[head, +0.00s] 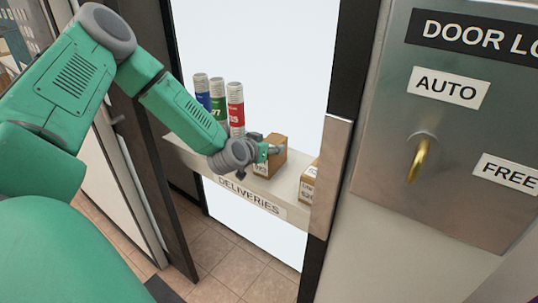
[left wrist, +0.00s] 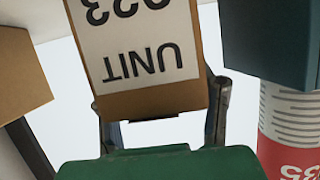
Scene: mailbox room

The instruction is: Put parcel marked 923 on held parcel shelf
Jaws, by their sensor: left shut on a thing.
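The parcel marked 923 is a brown cardboard box (head: 275,158) at the DELIVERIES shelf (head: 205,166). In the left wrist view the same parcel (left wrist: 140,45) shows a white label reading UNIT 923, upside down. My left gripper (head: 268,151) is shut on this parcel, with one finger on each side of it in the left wrist view (left wrist: 165,112). I cannot tell whether the parcel rests on the shelf or is just above it. No held parcel shelf is recognisable in these views. My right gripper is not in view.
Blue, green and red tubes (head: 236,110) stand left of the parcel. Another brown box (head: 308,184) sits to its right, partly hidden by the door frame (head: 331,180). A metal door panel (head: 400,190) with a brass knob (head: 417,160) is at right. Tiled floor (head: 235,255) lies below.

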